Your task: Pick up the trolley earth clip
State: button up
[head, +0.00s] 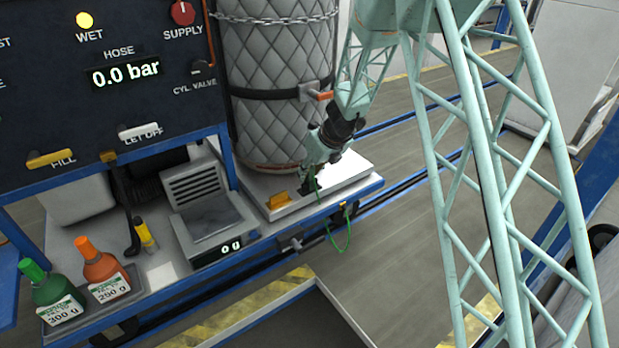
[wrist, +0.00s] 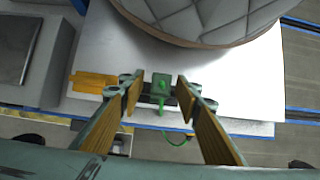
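The trolley earth clip (wrist: 161,82) is a small green block with a dark part beside it, at the edge of the white platform in the wrist view. A thin green lead (wrist: 176,140) runs from it and also hangs in a loop below the platform edge in the head view (head: 347,238). My gripper (wrist: 158,95) is open, its two brown-padded fingers on either side of the clip with a gap on each side. In the head view my gripper (head: 311,183) points down at the platform's front edge and mostly hides the clip.
A quilted cylinder (head: 277,90) with a strap and chain stands on the white platform (head: 350,170) close behind my gripper. An orange bracket (head: 279,200) lies to the left. A scale (head: 205,222) reading 0 g and green and orange bottles (head: 101,268) stand further left.

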jog(key=shift+c, duration=0.6)
jog(key=c, duration=0.8)
jog(key=shift+r, duration=0.2)
jog(key=shift+c, duration=0.2)
jog(key=shift+r+p, duration=1.15)
jog(key=shift+r, duration=0.55)
jog(key=shift+s+d+f+b, duration=0.15)
jog(key=shift+s+b, duration=0.3)
jog(key=shift+s, duration=0.15)
jog(key=s+d+b, duration=0.2)
jog(key=s+b, duration=0.1)
jog(key=s, duration=0.4)
jog(key=s+d+r+b, duration=0.1)
jog(key=s+d+b, duration=0.1)
jog(key=s, duration=0.5)
jog(key=shift+r+b, duration=0.25)
jog(key=shift+b, duration=0.15)
jog(key=shift+s+d, duration=0.1)
jog(key=shift+r, duration=0.15)
